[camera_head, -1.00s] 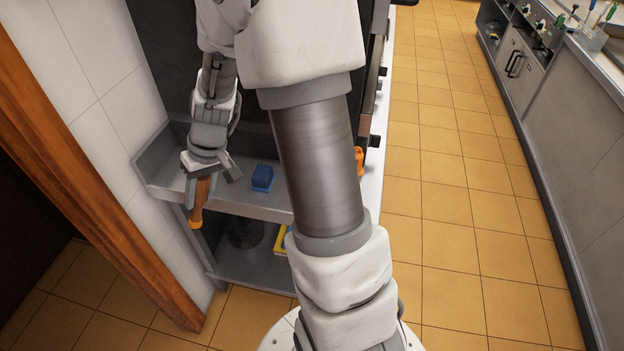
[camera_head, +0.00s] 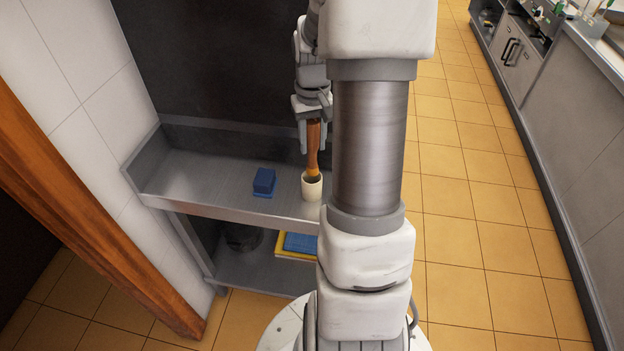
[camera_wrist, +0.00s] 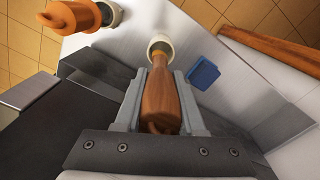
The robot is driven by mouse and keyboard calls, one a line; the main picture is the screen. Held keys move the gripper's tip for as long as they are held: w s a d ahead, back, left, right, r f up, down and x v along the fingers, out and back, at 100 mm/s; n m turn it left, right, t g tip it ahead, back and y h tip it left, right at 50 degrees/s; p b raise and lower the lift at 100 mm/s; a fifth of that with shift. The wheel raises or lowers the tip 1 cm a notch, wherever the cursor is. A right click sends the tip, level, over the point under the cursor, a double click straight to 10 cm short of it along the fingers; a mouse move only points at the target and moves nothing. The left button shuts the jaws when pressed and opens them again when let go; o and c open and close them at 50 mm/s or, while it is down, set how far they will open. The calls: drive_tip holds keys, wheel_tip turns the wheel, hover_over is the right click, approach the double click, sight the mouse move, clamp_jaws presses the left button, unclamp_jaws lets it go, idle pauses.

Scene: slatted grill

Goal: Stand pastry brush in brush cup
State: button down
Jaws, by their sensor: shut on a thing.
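The pastry brush (camera_head: 313,146) has a brown wooden handle and a lighter, orange-yellow lower end. My gripper (camera_head: 314,150) is shut on its handle and holds it roughly upright, lower end down. The brush cup (camera_head: 312,189) is a small cream cup standing on the grey metal shelf. The brush's lower end is at the cup's mouth; how deep it sits, I cannot tell. In the wrist view the handle (camera_wrist: 160,103) lies between my two fingers, and its far end meets the cup's round rim (camera_wrist: 160,41).
A blue block (camera_head: 264,182) sits on the shelf (camera_head: 200,178) left of the cup, also in the wrist view (camera_wrist: 203,73). An orange bottle-like object (camera_wrist: 75,16) is at the wrist view's upper left. A blue-and-yellow item (camera_head: 299,243) lies on the lower shelf.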

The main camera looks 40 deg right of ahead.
sight(312, 121)
wheel_tip(312, 121, down, 8)
drive_tip(key=shift+r, duration=0.1)
drive_tip(key=shift+a, duration=0.1)
drive_tip(key=c, duration=0.5)
unclamp_jaws()
wheel_tip(312, 121, up, 12)
drive_tip(key=shift+r, duration=0.1)
idle(0.3)
idle(0.4)
